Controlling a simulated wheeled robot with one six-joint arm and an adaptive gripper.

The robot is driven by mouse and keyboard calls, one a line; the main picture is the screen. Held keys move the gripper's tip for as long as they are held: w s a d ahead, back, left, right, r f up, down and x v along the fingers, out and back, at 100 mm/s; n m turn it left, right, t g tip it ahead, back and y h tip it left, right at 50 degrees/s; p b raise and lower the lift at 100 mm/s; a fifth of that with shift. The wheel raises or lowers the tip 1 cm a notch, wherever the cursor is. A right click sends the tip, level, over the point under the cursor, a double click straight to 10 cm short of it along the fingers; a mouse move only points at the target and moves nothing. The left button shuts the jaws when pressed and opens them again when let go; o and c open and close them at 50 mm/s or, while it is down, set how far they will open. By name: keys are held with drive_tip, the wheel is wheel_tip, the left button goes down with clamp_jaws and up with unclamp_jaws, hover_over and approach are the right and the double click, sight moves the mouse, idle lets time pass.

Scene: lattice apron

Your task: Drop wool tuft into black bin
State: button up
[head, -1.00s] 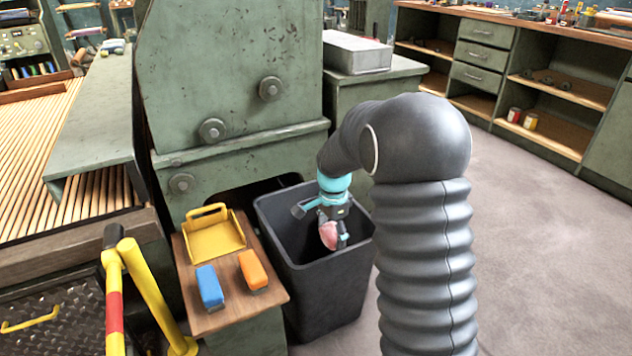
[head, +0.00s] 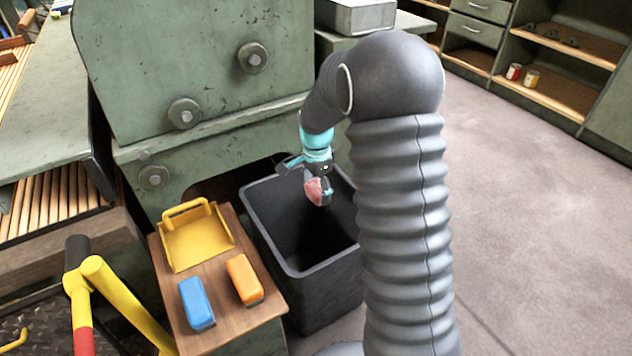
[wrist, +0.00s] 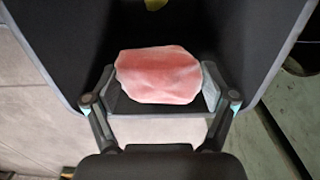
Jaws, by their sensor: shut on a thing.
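The wool tuft (head: 314,190) is a small pink lump, held by my gripper (head: 318,191) over the back right part of the black bin's opening. In the wrist view the tuft (wrist: 158,75) sits between the two fingers of my gripper (wrist: 160,88), which are shut on it. The black bin (head: 318,292) stands upright on the floor, open at the top. Its dark inside and rim surround the tuft in the wrist view. A small yellowish thing shows at the top of the wrist view, partly cut off.
Left of the bin, a low wooden-topped stand (head: 217,333) holds a yellow dustpan-like tray (head: 198,243), a blue block (head: 196,303) and an orange block (head: 244,278). A green machine (head: 200,60) rises behind the bin. Yellow rails (head: 125,300) stand at the lower left. Open floor (head: 530,230) lies to the right.

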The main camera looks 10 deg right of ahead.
sight(316, 197)
drive_tip(key=shift+f+b, duration=1.05)
drive_tip(key=shift+f, duration=0.8)
drive_tip(key=o, duration=0.7)
drive_tip(key=shift+r, duration=0.15)
wheel_tip(316, 197, up, 12)
drive_tip(key=shift+f, duration=0.1)
